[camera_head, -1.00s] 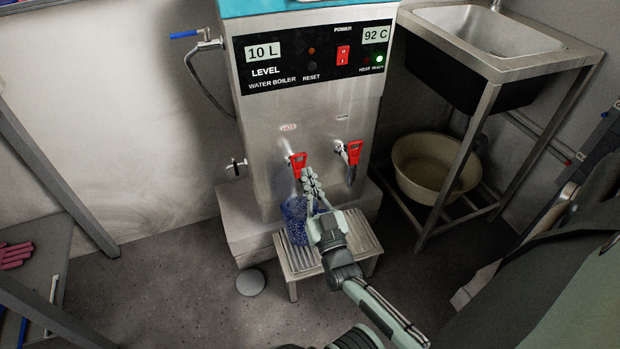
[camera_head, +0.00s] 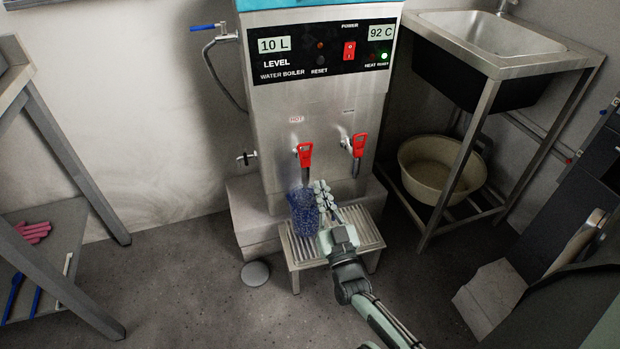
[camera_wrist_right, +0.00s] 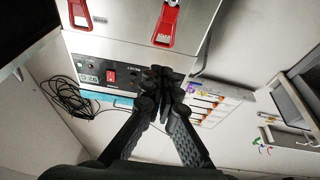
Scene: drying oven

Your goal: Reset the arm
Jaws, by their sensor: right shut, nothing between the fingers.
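My right gripper (camera_head: 322,190) is in front of the water boiler (camera_head: 325,110), below its red-handled taps and beside a blue speckled cup (camera_head: 303,212). The cup stands upright on the slatted metal stand (camera_head: 362,228), under the left tap (camera_head: 304,156). The right gripper is shut and empty; its fingers also show in the right wrist view (camera_wrist_right: 165,75), with the red tap handles above them. Whether it touches the cup I cannot tell. My left gripper is not in view.
A metal sink frame (camera_head: 470,140) with a beige basin (camera_head: 436,165) on its lower shelf stands to the right. A table (camera_head: 60,140) with pink gloves (camera_head: 34,232) on its lower shelf is at the left. The floor between is mostly clear.

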